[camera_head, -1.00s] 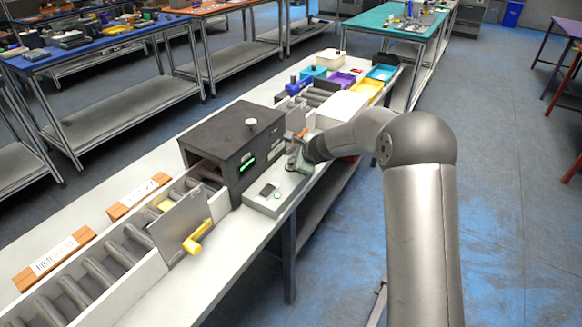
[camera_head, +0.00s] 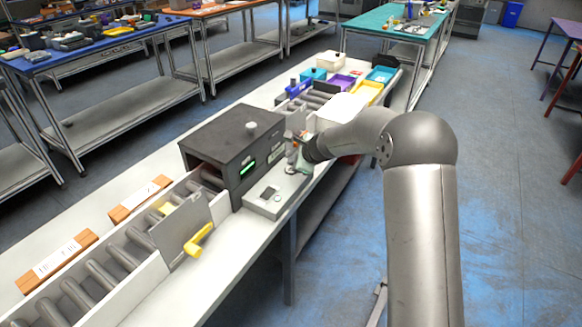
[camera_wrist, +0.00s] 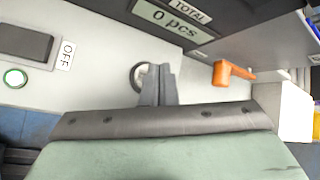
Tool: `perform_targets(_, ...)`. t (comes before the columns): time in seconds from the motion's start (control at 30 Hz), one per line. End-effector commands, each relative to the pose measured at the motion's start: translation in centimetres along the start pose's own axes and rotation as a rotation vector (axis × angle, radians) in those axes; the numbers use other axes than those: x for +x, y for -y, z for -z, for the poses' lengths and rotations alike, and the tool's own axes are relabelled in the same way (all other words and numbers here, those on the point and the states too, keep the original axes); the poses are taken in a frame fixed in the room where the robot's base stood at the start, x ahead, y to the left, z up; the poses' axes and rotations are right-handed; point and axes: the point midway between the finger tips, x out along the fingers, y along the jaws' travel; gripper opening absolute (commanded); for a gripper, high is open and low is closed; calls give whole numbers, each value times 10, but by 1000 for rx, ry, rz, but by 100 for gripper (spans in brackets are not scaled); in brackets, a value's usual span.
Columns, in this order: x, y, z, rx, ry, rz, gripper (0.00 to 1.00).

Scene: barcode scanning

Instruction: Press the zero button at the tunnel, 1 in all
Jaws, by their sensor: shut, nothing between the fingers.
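The tunnel (camera_head: 225,150) is a dark box over the roller line, with a lit green display on its side. A grey control panel (camera_head: 262,209) sits at its near right side. My gripper (camera_head: 291,164) is shut and empty, pointing down at the panel's far end. In the wrist view its fingertips (camera_wrist: 157,84) are together at a round metal-rimmed button (camera_wrist: 138,76), partly covering it; contact cannot be told. Any label on that button is hidden. A counter display (camera_wrist: 172,19) marked TOTAL reads 0 pcs.
The panel also holds a dark rectangle (camera_wrist: 26,43) beside an OFF label (camera_wrist: 66,55) and a green-ringed button (camera_wrist: 15,78). An orange lever (camera_wrist: 231,73) is right of the fingers. A plate with a yellow handle (camera_head: 198,240) stands by the rollers.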

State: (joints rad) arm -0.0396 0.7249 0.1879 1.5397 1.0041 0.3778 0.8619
Motion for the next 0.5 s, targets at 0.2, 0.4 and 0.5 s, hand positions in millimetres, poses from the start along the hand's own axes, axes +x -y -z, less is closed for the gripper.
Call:
perform_targets(0.2, 0, 0, 0, 0, 0, 0, 0)
perform_targets(0.4, -7, 5, -5, 0, 0, 1, 0)
perform_targets(0.5, -14, 10, -10, -1, 1, 1, 0)
